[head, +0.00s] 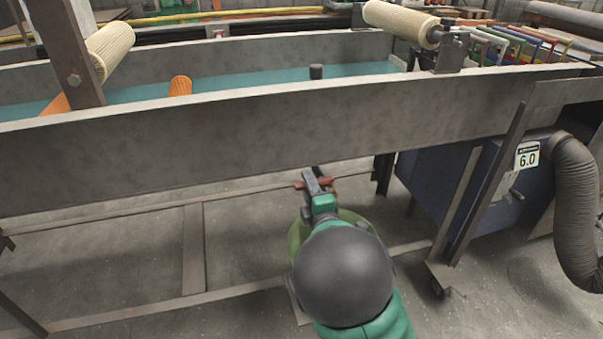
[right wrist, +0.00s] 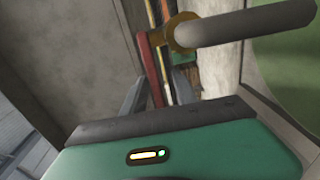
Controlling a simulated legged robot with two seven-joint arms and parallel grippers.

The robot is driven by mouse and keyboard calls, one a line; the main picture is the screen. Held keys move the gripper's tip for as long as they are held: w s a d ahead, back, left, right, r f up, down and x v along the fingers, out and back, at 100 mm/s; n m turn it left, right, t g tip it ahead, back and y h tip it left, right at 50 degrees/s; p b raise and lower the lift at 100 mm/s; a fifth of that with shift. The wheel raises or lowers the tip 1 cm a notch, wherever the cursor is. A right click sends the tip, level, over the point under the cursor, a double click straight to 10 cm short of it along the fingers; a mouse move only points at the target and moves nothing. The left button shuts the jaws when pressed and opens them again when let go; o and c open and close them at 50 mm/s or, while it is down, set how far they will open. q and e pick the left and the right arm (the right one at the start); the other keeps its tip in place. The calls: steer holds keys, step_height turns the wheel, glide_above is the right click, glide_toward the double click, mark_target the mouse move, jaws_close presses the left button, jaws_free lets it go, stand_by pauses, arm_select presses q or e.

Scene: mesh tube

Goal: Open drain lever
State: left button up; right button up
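The red drain lever (right wrist: 149,68) shows in the right wrist view as a narrow upright strip beside a brass valve fitting (right wrist: 181,33) on a grey pipe (right wrist: 255,22). It also shows in the head view as a small red bar (head: 328,181) below the trough's front wall, partly covered by my gripper. My right gripper (right wrist: 158,88) is open, with its two grey fingertips apart. The lever's lower part appears between the fingers; I cannot tell whether either finger touches it. In the head view my right gripper (head: 316,183) reaches up to the lever. My left gripper is not in view.
The long grey trough (head: 230,128) spans the space above the gripper. A blue cabinet (head: 515,205) and a ribbed hose (head: 574,200) stand at right. A green rounded object (head: 296,236) is partly hidden behind my right arm. Frame bars run low across the floor.

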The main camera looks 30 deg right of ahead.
steer(key=shift+w+r, duration=0.1)
steer(key=shift+a+r, duration=0.1)
steer(key=shift+c, duration=0.4)
jaws_close()
steer(key=shift+f, duration=0.25)
stand_by(0.7)
